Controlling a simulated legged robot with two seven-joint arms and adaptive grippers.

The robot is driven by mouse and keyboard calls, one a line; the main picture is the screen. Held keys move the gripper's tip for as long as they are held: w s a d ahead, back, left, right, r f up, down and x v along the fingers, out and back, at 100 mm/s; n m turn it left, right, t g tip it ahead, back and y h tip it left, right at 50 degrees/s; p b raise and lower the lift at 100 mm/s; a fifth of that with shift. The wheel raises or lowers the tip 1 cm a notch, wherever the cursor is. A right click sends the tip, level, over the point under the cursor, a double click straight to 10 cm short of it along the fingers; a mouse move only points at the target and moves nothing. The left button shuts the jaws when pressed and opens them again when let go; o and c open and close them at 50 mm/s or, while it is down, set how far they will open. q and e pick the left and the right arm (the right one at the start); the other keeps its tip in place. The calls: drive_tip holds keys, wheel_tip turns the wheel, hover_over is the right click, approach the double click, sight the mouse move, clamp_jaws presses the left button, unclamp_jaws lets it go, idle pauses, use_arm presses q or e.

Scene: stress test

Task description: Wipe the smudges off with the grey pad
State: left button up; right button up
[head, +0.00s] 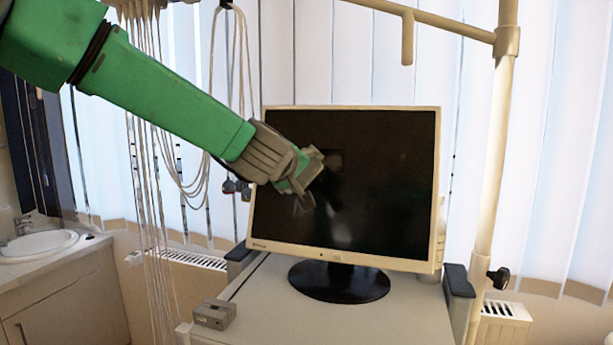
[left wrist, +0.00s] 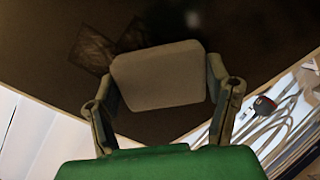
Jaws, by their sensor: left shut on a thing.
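A monitor with a dark screen (head: 385,180) and a cream frame stands upright on a cart. My left gripper (head: 298,172) is in front of the left half of the screen, shut on the grey pad (head: 314,164). In the left wrist view the pad (left wrist: 158,76) sits between the two fingers, its broad face towards the camera. A brownish squarish smudge (left wrist: 91,50) shows on the screen beside the pad's upper left. A faint pale mark (head: 304,204) shows just below the gripper in the head view. Whether the pad touches the screen I cannot tell. My right gripper is not in view.
The monitor's round black foot (head: 339,281) rests on the pale cart top (head: 400,315). A small grey box (head: 214,314) lies at its front left corner. Cables (head: 150,170) hang at the left, and a cream pole (head: 495,150) rises at the right.

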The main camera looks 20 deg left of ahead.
sight(328, 170)
use_arm(q)
drive_tip(key=shift+w+a+r, duration=0.15)
drive_tip(key=shift+r, duration=0.4)
drive_tip(key=d, duration=0.5)
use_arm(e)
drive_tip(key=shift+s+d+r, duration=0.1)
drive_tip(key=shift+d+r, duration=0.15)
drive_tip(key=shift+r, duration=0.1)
use_arm(q)
drive_tip(key=shift+d, duration=0.1)
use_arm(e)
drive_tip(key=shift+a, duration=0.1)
